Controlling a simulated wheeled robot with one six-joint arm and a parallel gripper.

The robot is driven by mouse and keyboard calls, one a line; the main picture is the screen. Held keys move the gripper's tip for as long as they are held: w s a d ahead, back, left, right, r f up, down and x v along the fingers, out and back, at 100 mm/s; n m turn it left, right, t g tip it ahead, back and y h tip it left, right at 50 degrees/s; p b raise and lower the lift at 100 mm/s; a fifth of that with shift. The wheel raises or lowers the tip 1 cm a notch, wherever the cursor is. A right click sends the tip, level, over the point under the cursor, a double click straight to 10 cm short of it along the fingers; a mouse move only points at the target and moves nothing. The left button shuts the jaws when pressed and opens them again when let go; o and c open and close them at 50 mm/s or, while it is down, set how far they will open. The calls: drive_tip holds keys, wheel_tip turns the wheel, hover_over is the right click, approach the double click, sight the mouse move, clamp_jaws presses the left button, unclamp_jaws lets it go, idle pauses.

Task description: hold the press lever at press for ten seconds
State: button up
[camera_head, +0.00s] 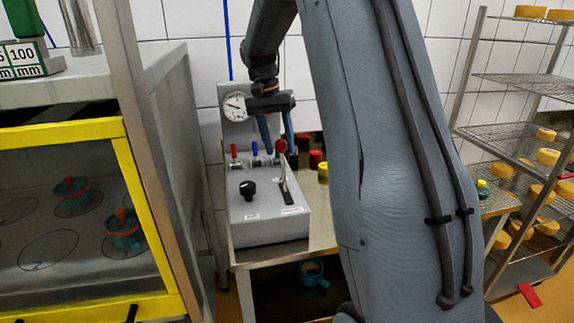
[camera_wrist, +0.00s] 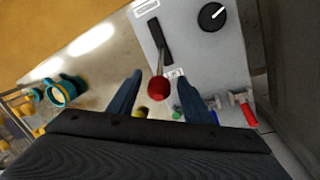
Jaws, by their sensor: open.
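The press lever (camera_head: 284,169) stands on top of a grey control box (camera_head: 270,223), with a red ball knob at its upper end. In the wrist view the red knob (camera_wrist: 158,88) lies between the two fingers, nearer the left one, with a gap on each side. My gripper (camera_head: 276,148) is open, pointing down just behind and above the knob; it also shows in the wrist view (camera_wrist: 157,92). The lever's slot (camera_wrist: 153,42) shows in the wrist view, with small labels whose words I cannot read.
A black dial knob (camera_head: 248,190) sits left of the lever. Small red and blue valves (camera_head: 236,156) and a round gauge (camera_head: 236,106) stand behind. A yellow-framed cabinet (camera_head: 62,131) is at left. Wire shelves (camera_head: 520,131) with yellow cheeses are at right. My arm hides the middle.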

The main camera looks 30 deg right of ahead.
sight(283, 159)
drive_tip(key=shift+p+x, duration=1.1)
drive_tip(key=shift+x, duration=2.65)
drive_tip(key=shift+c, duration=0.2)
clamp_jaws()
